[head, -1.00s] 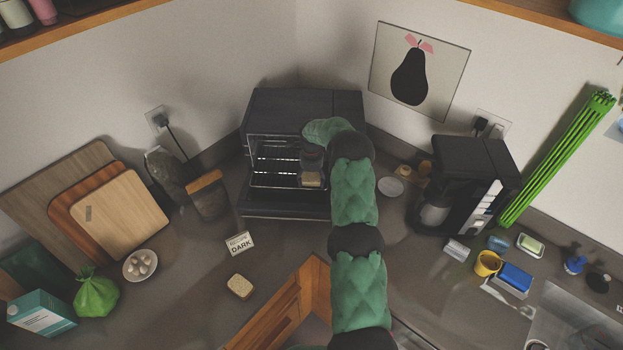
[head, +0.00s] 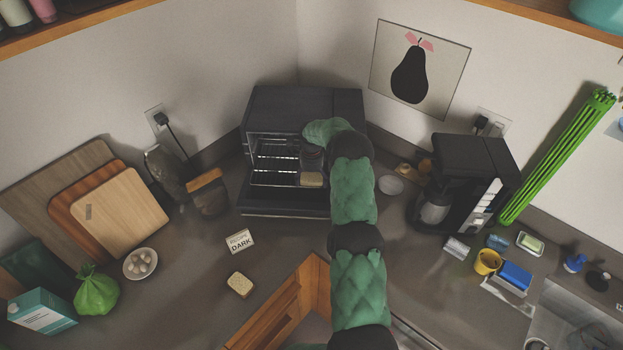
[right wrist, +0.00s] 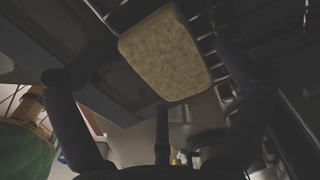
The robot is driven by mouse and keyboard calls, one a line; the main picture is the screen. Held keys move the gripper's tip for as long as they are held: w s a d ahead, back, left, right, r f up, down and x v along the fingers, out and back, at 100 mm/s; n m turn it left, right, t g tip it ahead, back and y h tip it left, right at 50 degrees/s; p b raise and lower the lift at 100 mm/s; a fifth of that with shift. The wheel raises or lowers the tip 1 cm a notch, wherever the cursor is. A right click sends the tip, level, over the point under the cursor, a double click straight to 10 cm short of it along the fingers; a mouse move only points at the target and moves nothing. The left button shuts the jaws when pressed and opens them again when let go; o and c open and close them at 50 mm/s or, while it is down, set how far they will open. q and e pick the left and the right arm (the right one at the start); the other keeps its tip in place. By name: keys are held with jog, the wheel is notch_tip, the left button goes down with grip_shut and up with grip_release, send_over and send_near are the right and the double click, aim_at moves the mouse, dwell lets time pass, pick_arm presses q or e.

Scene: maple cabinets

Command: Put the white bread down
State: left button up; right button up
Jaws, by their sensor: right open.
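A pale bread slice (head: 312,180) is at the front right of the open toaster oven (head: 285,211), at the level of the wire rack. My right gripper (head: 313,160) is right behind it in the oven mouth, partly hidden by my own wrist. In the right wrist view, the slice (right wrist: 165,55) shows large, tilted in the picture, beside the rack wires. The right gripper's fingers (right wrist: 158,78) stand wide apart, one on each side of the slice, with gaps visible. A second bread slice (head: 239,284) lies flat on the counter. My left gripper is out of view.
A small card reading "DARK" (head: 240,241) stands on the counter before the oven. Cutting boards (head: 119,213) and a bowl of eggs (head: 140,263) are at left. A coffee maker (head: 465,185) stands right of the oven.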

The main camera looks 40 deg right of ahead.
aim_at(311, 180)
jog(key=shift+r, duration=0.15)
notch_tip(311, 180, up, 12)
jog(key=b, duration=0.1)
jog(key=shift+b, duration=0.3)
